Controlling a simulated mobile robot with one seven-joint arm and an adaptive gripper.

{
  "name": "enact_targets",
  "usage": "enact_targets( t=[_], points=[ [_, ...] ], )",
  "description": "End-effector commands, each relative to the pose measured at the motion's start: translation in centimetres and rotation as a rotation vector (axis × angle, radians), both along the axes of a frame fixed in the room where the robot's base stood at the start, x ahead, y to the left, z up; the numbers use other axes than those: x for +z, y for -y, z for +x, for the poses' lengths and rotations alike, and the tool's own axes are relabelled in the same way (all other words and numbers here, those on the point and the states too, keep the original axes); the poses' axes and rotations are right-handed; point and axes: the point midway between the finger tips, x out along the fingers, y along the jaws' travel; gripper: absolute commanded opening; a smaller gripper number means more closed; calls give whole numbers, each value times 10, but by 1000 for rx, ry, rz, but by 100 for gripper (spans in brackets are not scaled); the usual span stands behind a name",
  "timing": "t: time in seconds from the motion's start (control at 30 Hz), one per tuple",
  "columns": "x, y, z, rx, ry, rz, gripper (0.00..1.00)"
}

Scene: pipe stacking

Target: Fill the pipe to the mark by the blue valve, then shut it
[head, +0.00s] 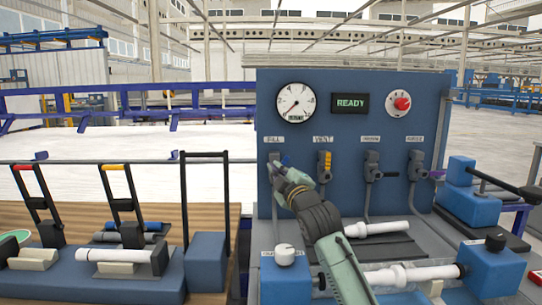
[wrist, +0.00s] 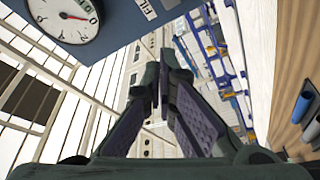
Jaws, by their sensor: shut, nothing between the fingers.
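My gripper (head: 276,167) is raised in front of the left end of the blue test panel, just below the FILL label. Its fingers, seen in the wrist view (wrist: 162,80), are together with nothing between them. The fill valve (head: 274,157) is mostly hidden behind my gripper; its handle colour cannot be told, nor whether the fingers touch it. A white pipe (head: 410,273) lies level in the bench fixture, partly behind my arm; no mark on it can be made out. The gauge (head: 296,103) has its needle toward the lower left, and it also shows in the wrist view (wrist: 65,18).
The display (head: 350,103) reads READY beside a red knob (head: 402,104). Another white pipe (head: 377,228) lies behind the fixture. Toggle clamps (head: 122,200) stand left.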

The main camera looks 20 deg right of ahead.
Motion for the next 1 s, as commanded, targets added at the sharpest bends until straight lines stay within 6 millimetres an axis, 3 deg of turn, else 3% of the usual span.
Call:
enact_targets(
  t=[0.27,0.7,0.8,1.0],
  points=[
    [4,2,16,-3,-5,-2,0],
    [20,2,102,-6,-4,-2,0],
    [9,20,93,-9,-4,-1,0],
    [-2,32,89,-5,-2,-1,0]
  ],
)
